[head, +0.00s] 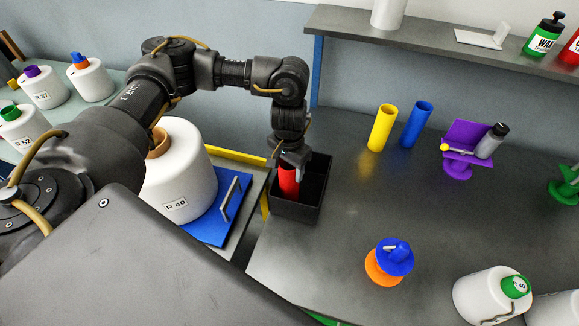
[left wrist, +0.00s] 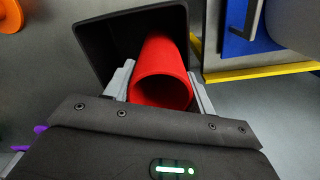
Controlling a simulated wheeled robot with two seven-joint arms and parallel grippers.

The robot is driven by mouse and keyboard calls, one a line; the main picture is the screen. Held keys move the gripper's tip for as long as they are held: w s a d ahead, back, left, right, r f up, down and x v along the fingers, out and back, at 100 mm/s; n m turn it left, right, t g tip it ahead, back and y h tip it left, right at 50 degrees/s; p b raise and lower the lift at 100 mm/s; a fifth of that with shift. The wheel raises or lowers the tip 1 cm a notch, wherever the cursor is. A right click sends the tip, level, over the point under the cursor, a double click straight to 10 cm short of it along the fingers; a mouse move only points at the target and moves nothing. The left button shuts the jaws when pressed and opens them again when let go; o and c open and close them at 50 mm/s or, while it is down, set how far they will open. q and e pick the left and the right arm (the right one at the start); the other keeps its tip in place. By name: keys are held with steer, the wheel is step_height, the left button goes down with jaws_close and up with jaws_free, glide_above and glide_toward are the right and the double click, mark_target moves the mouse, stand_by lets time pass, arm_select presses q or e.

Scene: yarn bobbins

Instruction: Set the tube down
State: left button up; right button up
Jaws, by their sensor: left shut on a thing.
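A red tube (head: 288,182) is held by my left gripper (head: 291,163), which points down over a black open bin (head: 298,208). In the left wrist view the red tube (left wrist: 163,80) sits between the two grey fingers of my left gripper (left wrist: 160,88), its open end toward the camera. Its far end reaches into the mouth of the black bin (left wrist: 95,45). Whether it touches the bin's floor is hidden. A yellow tube (head: 381,128) and a blue tube (head: 416,125) stand upright on the dark table. My right gripper is not in view.
A large white bobbin (head: 185,190) and a blue plate with a handle (head: 212,225) are left of the bin. A purple stand (head: 465,145), an orange and blue piece (head: 386,265) and a white bobbin (head: 485,295) are at right. The table's middle is clear.

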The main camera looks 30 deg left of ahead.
arm_select(q)
steer(key=shift+d, duration=0.1)
steer(key=o, duration=1.2)
steer(key=shift+f, duration=0.1)
steer(key=shift+o, duration=0.2)
step_height(320, 180, up, 12)
steer(key=b, duration=0.1)
